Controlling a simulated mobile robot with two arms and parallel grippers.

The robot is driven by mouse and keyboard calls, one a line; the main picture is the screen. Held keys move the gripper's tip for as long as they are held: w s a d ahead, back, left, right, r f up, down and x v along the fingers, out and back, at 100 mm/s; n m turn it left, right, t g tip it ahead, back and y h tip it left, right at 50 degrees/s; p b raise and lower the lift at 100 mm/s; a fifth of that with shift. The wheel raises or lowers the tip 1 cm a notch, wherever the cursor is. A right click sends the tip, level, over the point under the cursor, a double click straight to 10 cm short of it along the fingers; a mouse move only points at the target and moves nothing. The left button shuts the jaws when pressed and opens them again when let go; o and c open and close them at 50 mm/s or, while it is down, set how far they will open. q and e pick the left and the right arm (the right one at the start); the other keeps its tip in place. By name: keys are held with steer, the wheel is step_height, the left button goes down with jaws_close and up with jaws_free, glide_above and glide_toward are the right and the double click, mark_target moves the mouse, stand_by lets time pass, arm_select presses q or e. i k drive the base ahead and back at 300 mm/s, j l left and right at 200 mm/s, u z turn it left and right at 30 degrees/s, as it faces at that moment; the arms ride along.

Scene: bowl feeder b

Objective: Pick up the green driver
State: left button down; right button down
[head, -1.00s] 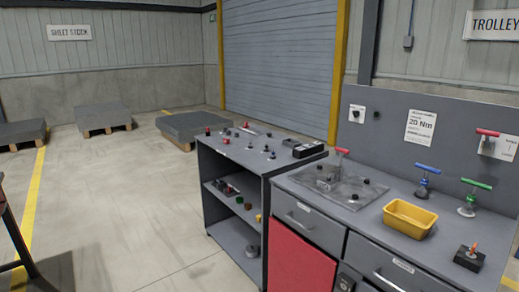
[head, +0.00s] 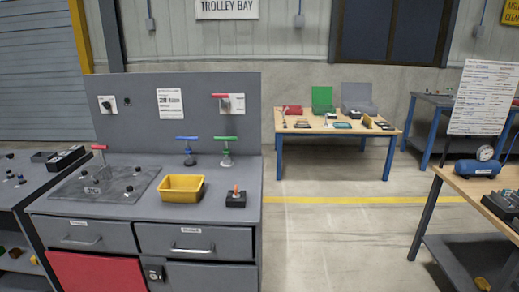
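The green driver (head: 226,150) stands upright on the grey workbench, near its back right. It has a green T-shaped handle and a grey base. A blue driver (head: 187,149) of the same shape stands just left of it. Neither of my grippers shows in the head view.
A yellow bin (head: 181,188) and a small black block with an orange-tipped piece (head: 236,198) sit in front of the drivers. A wooden table (head: 340,130) stands behind right, another (head: 470,188) at the right. Open floor (head: 330,230) lies between.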

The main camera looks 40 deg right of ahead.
mark_target(226, 160)
steer(key=z, duration=0.95)
